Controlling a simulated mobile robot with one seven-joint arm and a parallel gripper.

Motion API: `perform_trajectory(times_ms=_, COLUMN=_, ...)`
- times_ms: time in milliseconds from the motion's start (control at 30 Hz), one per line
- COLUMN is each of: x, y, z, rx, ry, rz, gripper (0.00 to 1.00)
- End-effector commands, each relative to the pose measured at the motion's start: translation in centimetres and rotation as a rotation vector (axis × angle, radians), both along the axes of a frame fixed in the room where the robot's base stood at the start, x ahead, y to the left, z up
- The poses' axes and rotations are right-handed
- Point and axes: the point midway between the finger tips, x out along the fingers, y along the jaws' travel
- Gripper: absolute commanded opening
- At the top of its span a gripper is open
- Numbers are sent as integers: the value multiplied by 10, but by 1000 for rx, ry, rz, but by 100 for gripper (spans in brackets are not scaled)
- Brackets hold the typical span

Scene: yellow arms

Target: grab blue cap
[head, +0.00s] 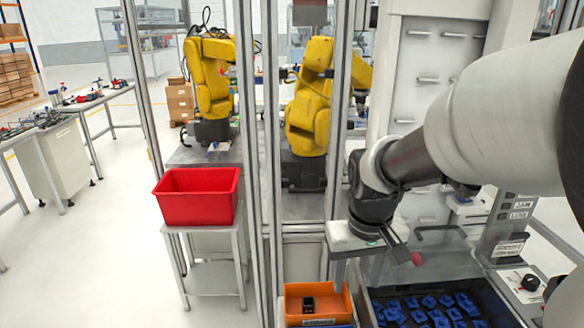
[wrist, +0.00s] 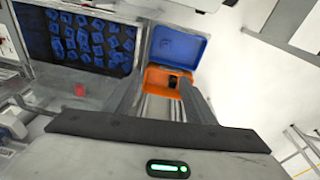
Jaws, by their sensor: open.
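Several small blue pieces (head: 430,308) lie spread in a dark tray (head: 510,318) at the lower right of the head view. They also show at the upper left of the wrist view (wrist: 92,40). They are too small to tell which is a blue cap. My gripper (head: 396,240) is above and behind the tray in the head view, apart from the pieces. In the wrist view my gripper (wrist: 160,82) has its two fingers spread, with nothing held. The fingers point towards an orange bin (wrist: 150,72), with the blue pieces off to their left.
The orange bin holds a small black object (wrist: 172,79) and adjoins a blue bin (wrist: 180,45). A small red part (wrist: 80,90) is beside the tray. A red bin (head: 196,205) stands on a stand at left. Metal posts and yellow arms (head: 308,105) are behind.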

Motion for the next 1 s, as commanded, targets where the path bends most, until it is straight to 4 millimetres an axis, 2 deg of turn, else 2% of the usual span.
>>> perform_trajectory(times_ms=33, x=9, y=0, z=-37, rx=5, ry=44, rz=7, gripper=50)
perform_trajectory(times_ms=100, x=19, y=0, z=-67, rx=13, ry=82, rz=17, gripper=50)
perform_trajectory(times_ms=200, x=28, y=1, z=-99, rx=22, ry=125, rz=29, gripper=50)
perform_trajectory(times_ms=300, x=33, y=2, z=-118, rx=29, ry=149, rz=37, gripper=50)
perform_trajectory(times_ms=467, x=35, y=3, z=-136, rx=34, ry=160, rz=40, gripper=50)
perform_trajectory(times_ms=800, x=33, y=3, z=-208, rx=34, ry=163, rz=39, gripper=50)
perform_trajectory(times_ms=1000, x=34, y=3, z=-239, rx=33, ry=159, rz=39, gripper=50)
